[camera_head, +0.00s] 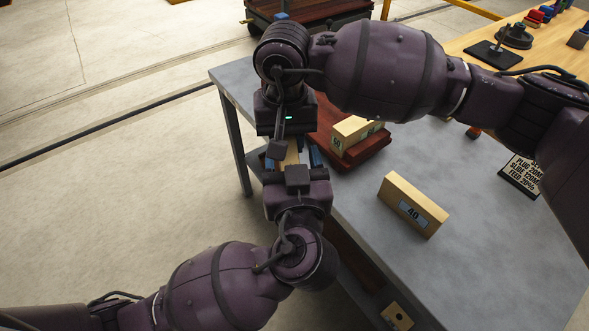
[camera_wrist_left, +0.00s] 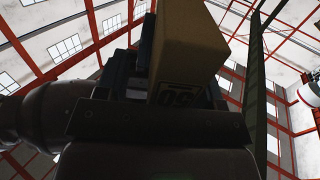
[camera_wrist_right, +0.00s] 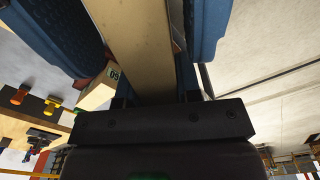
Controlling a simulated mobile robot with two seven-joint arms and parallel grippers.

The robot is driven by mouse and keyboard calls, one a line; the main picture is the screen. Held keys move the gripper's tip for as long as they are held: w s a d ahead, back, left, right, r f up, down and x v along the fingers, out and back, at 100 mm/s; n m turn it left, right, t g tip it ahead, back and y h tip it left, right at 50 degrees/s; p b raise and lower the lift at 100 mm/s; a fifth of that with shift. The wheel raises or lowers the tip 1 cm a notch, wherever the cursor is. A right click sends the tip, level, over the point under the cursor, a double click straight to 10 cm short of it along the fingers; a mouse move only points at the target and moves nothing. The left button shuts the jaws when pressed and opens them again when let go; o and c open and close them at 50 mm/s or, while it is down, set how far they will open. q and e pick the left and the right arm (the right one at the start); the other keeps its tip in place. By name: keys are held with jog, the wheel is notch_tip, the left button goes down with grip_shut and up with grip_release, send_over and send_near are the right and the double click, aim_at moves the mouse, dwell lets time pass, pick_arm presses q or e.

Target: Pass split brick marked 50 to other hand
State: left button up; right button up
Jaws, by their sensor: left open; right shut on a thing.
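The split brick marked 50 (camera_wrist_left: 185,60) is pale tan; its label reads upside down in the left wrist view. In the head view only a small part of the brick (camera_head: 291,153) shows between the two grippers. My right gripper (camera_head: 286,140) is shut on it from above; the brick (camera_wrist_right: 138,40) also lies between blue fingers in the right wrist view. My left gripper (camera_head: 295,165) faces the right one from below, open, with its fingers on either side of the brick's near end. I cannot tell whether they touch it.
A tan brick marked 40 (camera_head: 412,205) lies on the grey table (camera_head: 470,175). Another tan brick (camera_head: 357,133) rests on a dark red board (camera_head: 365,155) just right of the grippers. A dark sign (camera_head: 521,174) is at right. The grippers are near the table's left edge.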

pick_arm(q)
jog(key=shift+w, duration=0.1)
jog(key=c, duration=1)
pick_arm(e)
jog(key=shift+a, duration=0.1)
pick_arm(q)
jog(key=shift+o, duration=0.2)
pick_arm(e)
jog(key=o, duration=1)
jog(key=shift+c, duration=0.2)
notch_tip(320, 180, up, 12)
jog(key=shift+r, duration=0.1)
